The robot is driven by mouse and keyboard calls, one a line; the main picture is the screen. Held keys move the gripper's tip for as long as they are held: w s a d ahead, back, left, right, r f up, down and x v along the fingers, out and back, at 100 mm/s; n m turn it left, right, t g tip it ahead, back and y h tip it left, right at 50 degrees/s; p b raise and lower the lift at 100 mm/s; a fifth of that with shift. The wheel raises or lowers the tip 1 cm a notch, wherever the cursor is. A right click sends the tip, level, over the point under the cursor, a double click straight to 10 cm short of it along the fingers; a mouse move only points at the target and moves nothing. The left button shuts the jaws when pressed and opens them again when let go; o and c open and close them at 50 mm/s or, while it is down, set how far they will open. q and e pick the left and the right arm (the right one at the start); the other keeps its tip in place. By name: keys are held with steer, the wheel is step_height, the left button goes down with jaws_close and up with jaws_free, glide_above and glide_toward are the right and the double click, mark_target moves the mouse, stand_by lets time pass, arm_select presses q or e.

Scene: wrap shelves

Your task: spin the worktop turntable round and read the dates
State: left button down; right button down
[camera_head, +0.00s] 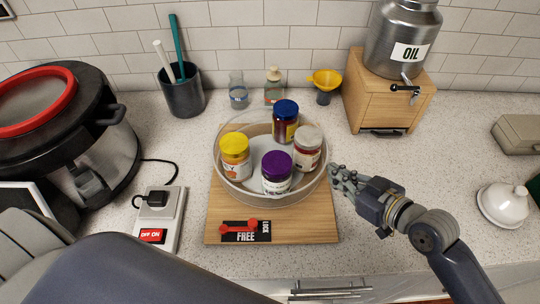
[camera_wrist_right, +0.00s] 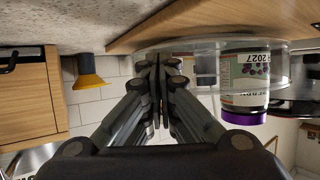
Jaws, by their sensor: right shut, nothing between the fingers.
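The turntable (camera_head: 257,150) is a round clear-walled tray on a wooden board (camera_head: 222,205). It carries a yellow-lidded jar (camera_head: 235,145), a blue-lidded jar (camera_head: 285,107), a grey-white-lidded jar (camera_head: 308,137) and a purple-lidded jar (camera_head: 276,165). The purple-lidded jar (camera_wrist_right: 245,85) looks upside down in the right wrist view; "2027" reads on its label. My right gripper (camera_head: 337,175) is shut and empty at the turntable's right rim; its fingertips (camera_wrist_right: 157,65) are close against the clear wall, contact uncertain. My left gripper is out of view.
A red lever (camera_head: 239,228) lies over a FREE/LOCK plate at the board's front. An oil canister (camera_head: 402,40) on a wooden stand (camera_head: 372,95) and a yellow funnel (camera_head: 325,80) stand behind. A black-lidded cooker (camera_head: 95,140) is left. Counter right of my gripper is mostly clear.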

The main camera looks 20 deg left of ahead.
mark_target(315, 182)
steer(key=shift+a, duration=0.3)
steer(key=shift+s, duration=0.1)
steer(key=shift+s+p, duration=0.8)
steer(key=shift+s, duration=0.3)
steer(key=shift+a, duration=0.1)
steer(key=shift+s+a+p, duration=0.2)
steer(key=shift+s+p, duration=0.2)
steer(key=shift+s, duration=0.15)
steer(key=shift+s+a+p, duration=0.15)
steer(key=shift+s+p, duration=0.25)
steer(key=shift+s, duration=0.1)
steer(key=shift+s+r, duration=0.1)
